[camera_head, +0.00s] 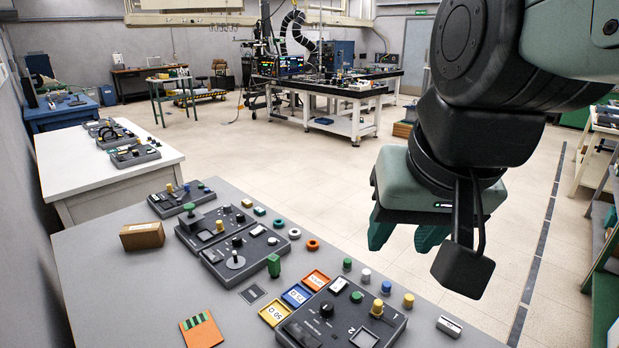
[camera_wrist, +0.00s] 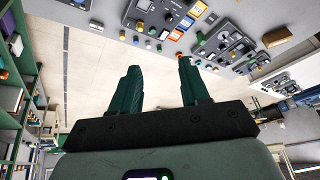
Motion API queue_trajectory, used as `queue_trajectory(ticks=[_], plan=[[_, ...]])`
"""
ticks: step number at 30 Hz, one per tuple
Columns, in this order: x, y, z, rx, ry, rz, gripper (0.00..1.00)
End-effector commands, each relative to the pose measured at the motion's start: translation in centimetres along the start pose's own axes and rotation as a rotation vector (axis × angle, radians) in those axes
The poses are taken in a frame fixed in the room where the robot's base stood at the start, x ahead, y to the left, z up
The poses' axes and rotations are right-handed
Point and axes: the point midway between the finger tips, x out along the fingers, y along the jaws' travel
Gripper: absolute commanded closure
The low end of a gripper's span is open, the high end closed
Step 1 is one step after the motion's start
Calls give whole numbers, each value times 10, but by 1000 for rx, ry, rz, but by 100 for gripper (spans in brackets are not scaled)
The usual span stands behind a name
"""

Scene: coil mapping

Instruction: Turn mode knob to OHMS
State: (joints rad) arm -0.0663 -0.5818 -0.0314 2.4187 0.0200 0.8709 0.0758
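The front control panel (camera_head: 300,328), marked with a 2, lies on the grey table and bears a black knob (camera_head: 327,309), a green knob (camera_head: 357,297) and a yellow knob (camera_head: 377,307). I cannot read an OHMS label or tell which knob is the mode knob. Panels behind it carry more dark knobs, such as one on the middle panel (camera_head: 190,238). My gripper (camera_head: 405,242) hangs right of and above the panels, with its green fingers apart and nothing between them. In the wrist view my gripper (camera_wrist: 160,72) is open, and the front panel (camera_wrist: 150,8) shows beyond the fingers.
Orange (camera_head: 316,279), blue (camera_head: 296,296) and yellow (camera_head: 274,313) labelled trays sit beside the front panel. Several small coloured pegs stand near it. A cardboard box (camera_head: 142,236) and a green-striped orange card (camera_head: 201,331) lie to the left. The air around my gripper looks clear.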

Motion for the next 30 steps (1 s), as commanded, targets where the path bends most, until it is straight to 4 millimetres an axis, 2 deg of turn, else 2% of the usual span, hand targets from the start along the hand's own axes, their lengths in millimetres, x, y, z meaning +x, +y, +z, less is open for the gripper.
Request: queue_trajectory(ticks=[1, 3, 8, 11, 15, 21, 24, 27, 30], plan=[[12, -4, -13, 35, -37, -10, 46], [30, -8, -33, 100, -77, -22, 40], [81, -19, -70, 245, -165, -23, 40], [119, -26, -89, 336, -217, -7, 40], [181, -33, -106, 456, -283, 35, 40], [276, -39, -110, 606, -351, 127, 40], [315, -40, -105, 662, -370, 171, 40], [341, -40, -101, 698, -378, 202, 40], [356, -39, -97, 719, -383, 221, 40]])
